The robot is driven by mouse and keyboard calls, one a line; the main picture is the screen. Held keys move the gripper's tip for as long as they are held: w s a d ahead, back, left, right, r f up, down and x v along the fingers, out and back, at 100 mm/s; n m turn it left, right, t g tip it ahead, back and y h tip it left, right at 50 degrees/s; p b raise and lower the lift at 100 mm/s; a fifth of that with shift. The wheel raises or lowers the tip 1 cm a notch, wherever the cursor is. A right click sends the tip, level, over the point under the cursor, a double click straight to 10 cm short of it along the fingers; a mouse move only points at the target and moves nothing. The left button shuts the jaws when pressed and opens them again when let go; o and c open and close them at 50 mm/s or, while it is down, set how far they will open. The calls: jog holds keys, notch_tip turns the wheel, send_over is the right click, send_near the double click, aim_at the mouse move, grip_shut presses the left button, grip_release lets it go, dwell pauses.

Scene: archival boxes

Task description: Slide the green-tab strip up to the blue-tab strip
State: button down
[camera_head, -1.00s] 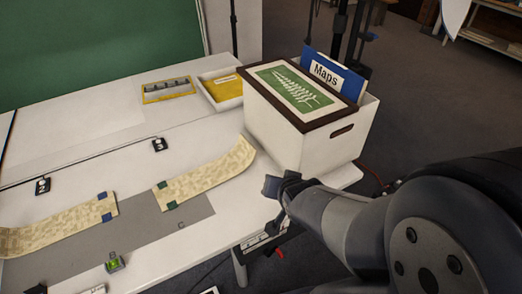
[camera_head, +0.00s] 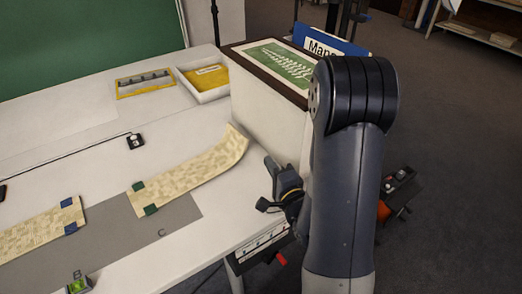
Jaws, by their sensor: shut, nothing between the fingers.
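The green-tab strip (camera_head: 190,177) is a long cream patterned strip on the table, with two green tabs at its left end. Its right end bends upward near the white box. The blue-tab strip (camera_head: 38,231) lies to its left, with two blue tabs at its right end; its left part is cut off by the frame. A gap of grey mat separates the facing tabbed ends. My gripper (camera_head: 280,188) is shut and empty, to the right of the green-tab strip near the table's right edge, apart from it.
A white box (camera_head: 262,112) with a dark-rimmed lid stands behind my gripper, partly hidden by my arm. The grey mat (camera_head: 180,216) is marked C. A small green level (camera_head: 79,285) lies in front, a black weight (camera_head: 136,141) behind.

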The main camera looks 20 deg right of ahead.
jog(key=w, duration=0.3)
jog(key=w+a+p, duration=0.1)
jog(key=w, duration=0.5)
jog(key=shift+w+a, duration=0.3)
jog(key=shift+w, duration=0.05)
jog(key=b, duration=0.7)
send_over(215, 165)
jog(key=shift+f, duration=0.1)
jog(key=shift+a, duration=0.55)
jog(key=shift+b, duration=0.3)
